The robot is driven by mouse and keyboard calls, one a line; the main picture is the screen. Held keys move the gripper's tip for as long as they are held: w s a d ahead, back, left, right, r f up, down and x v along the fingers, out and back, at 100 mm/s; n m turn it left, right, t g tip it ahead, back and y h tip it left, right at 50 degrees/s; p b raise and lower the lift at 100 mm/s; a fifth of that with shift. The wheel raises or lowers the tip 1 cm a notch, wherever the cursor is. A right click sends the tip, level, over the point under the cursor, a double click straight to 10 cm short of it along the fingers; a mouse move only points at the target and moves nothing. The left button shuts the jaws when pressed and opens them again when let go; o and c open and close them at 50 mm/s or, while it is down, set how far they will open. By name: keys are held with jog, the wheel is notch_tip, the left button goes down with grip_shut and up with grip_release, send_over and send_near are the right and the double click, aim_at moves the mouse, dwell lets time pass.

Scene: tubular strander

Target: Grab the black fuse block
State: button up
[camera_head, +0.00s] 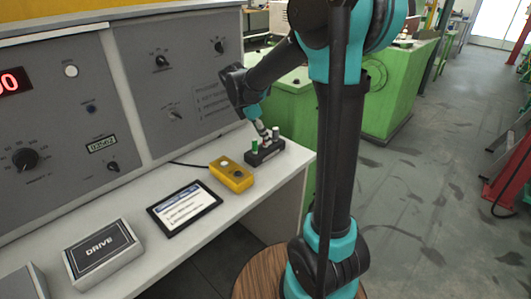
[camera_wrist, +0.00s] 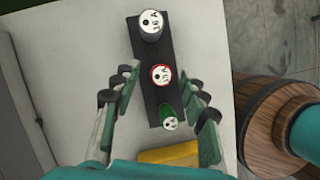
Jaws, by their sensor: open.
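The black fuse block (camera_head: 265,154) sits on the white desk near its right end, with several upright cylindrical fuses on it. One fuse (camera_head: 254,145) is green. In the wrist view the block (camera_wrist: 150,65) runs from top to bottom, with a white-topped, a red-ringed and a green fuse on it. My gripper (camera_wrist: 159,108) is open, with one finger on each side of the block's lower half. There is a gap between each finger and the block. In the head view my gripper (camera_head: 262,130) hangs over the block, and its fingertips are too small to make out.
A yellow button box (camera_head: 231,174) stands close to the block. A tablet (camera_head: 184,208) and a DRIVE box (camera_head: 101,251) lie farther left on the desk (camera_head: 222,219). A grey control panel (camera_head: 178,75) rises behind. A wooden barrel (camera_wrist: 258,125) shows right of the desk.

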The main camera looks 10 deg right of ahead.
aim_at(265, 151)
jog(key=shift+x, duration=1.45)
jog(key=shift+c, duration=0.4)
grip_shut()
